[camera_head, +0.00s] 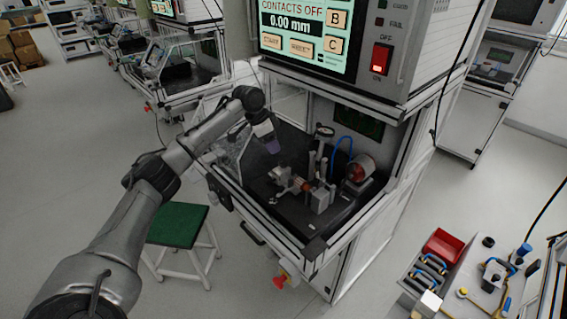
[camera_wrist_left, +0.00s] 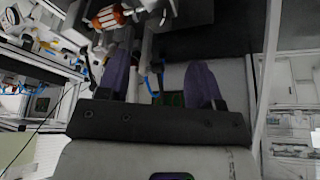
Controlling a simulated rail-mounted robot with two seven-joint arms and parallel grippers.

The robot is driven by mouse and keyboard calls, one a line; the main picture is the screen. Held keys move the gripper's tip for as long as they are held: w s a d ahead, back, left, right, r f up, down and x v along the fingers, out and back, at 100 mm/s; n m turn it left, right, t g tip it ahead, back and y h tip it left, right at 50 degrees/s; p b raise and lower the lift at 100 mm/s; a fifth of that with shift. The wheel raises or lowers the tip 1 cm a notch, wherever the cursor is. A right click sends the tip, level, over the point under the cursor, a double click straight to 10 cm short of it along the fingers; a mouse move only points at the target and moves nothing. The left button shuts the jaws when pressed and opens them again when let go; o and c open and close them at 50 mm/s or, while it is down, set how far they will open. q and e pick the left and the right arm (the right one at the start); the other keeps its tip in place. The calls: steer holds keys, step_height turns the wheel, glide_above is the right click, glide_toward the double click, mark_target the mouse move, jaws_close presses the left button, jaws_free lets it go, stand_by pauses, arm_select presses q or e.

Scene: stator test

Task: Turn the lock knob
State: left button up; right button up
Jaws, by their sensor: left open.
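My left gripper (camera_head: 270,146) is in the opening of the test cabinet, above and to the left of the fixture, apart from it. In the left wrist view its two purple fingers (camera_wrist_left: 162,70) are spread, with nothing held between them. The fixture (camera_head: 320,200) stands on the dark cabinet floor, with silver clamp parts (camera_head: 281,176) on its left and a small copper-orange stator (camera_head: 305,186). The orange and white stator (camera_wrist_left: 108,17) is at the top left of the wrist view. Which small part is the lock knob, I cannot tell. My right gripper is out of view.
A round red-faced part (camera_head: 358,170), a dial gauge (camera_head: 324,131) and a blue hose (camera_head: 340,150) crowd the fixture's back and right. The display box (camera_head: 385,75) overhangs the opening. A green stool (camera_head: 178,224) stands below my left arm.

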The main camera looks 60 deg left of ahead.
mark_target(283, 161)
arm_select(q)
steer(key=b+x, duration=0.1)
steer(key=x, duration=0.7)
steer(key=shift+w+f+b, duration=0.1)
steer(key=shift+f+b, duration=0.2)
steer(key=shift+f, duration=0.05)
